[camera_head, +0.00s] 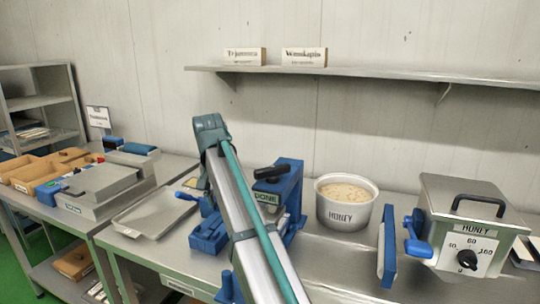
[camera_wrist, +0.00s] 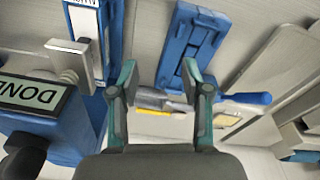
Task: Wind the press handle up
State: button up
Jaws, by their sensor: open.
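The blue press (camera_head: 290,188) with a DONE label stands on the bench, partly hidden by my arm in the head view. A black handle (camera_head: 270,172) sits at its top. In the wrist view the blue press body (camera_wrist: 60,135) is at the left, its DONE label upside down, with a black knob-like part (camera_wrist: 24,160) at the lower left corner. My gripper (camera_wrist: 158,88) is open, and no object shows held between its fingers. It is to the right of the press body in that view, apart from the black part. I cannot make out my gripper in the head view.
A blue block (camera_head: 208,236) lies left of the press, near a metal tray (camera_head: 155,212). A honey pot (camera_head: 345,208) stands right of the press, then a metal box with a dial (camera_head: 468,238). In the wrist view, a blue-handled tool (camera_wrist: 248,98) lies beyond the fingers.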

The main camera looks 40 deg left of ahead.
jog(key=d+r+m+t+h+p, duration=0.3)
jog(key=r+m+t+p, duration=0.1)
jog(key=m+t, duration=0.15)
jog(key=m+t+h+p, duration=0.4)
jog(key=m+t+p, duration=0.1)
jog(key=m+p, duration=0.15)
send_near(268, 167)
jog(key=p+x, duration=0.3)
jog(key=x, duration=0.7)
jog(key=shift+w+d+f, duration=0.2)
jog(key=shift+w+d, duration=0.05)
jog(key=shift+d, duration=0.05)
